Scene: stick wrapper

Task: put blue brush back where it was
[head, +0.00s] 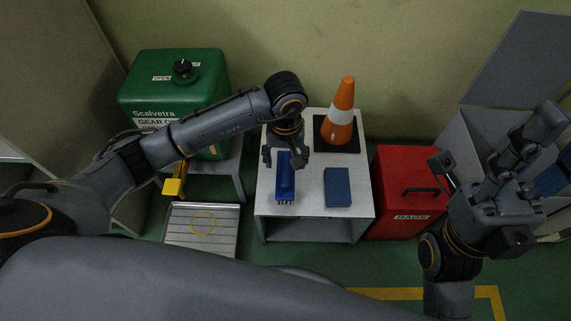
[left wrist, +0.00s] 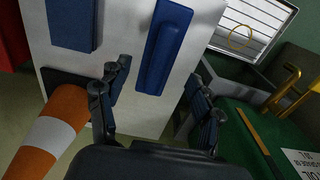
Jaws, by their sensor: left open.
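The blue brush (head: 285,182) lies on the white table, its long side running front to back, with bristles showing at its front end. In the left wrist view the blue brush (left wrist: 165,42) shows as a long bar with a raised strip. My left gripper (head: 285,160) is open above the brush's back end, one finger to each side. In the left wrist view its open fingers (left wrist: 155,105) have nothing between them, and the brush lies beyond them. My right arm is at the right of the head view; I cannot tell its gripper's state.
A blue block (head: 338,187) lies right of the brush on the white table (head: 314,205). An orange cone (head: 341,115) stands behind it. A green gear oil container (head: 205,85) and a metal tray (head: 185,239) are at left. A red rags bin (head: 400,190) is at right.

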